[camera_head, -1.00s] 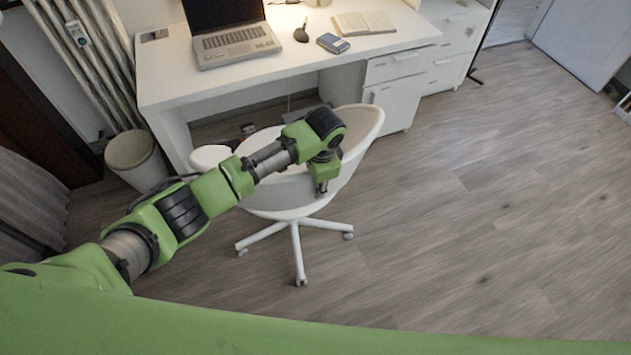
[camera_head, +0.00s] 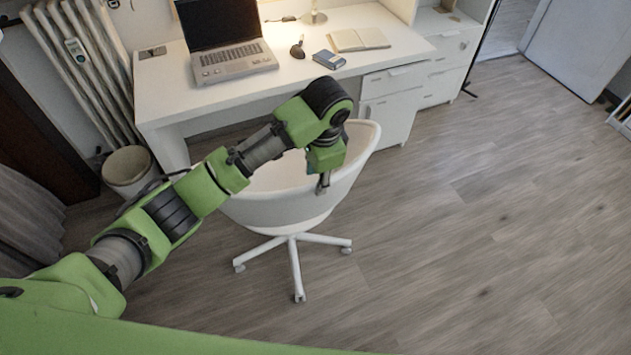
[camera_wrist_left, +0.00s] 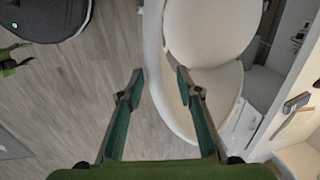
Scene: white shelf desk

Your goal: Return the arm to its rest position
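My left arm comes in from the left in the head view, and its gripper (camera_head: 323,183) hangs pointing down in front of the white swivel chair (camera_head: 275,212). The chair's rim and seat (camera_wrist_left: 210,30) show beyond the fingers; I cannot tell if the gripper touches the chair. My right gripper is in neither view.
A bin (camera_head: 127,172) stands at left. The wooden floor at right is free.

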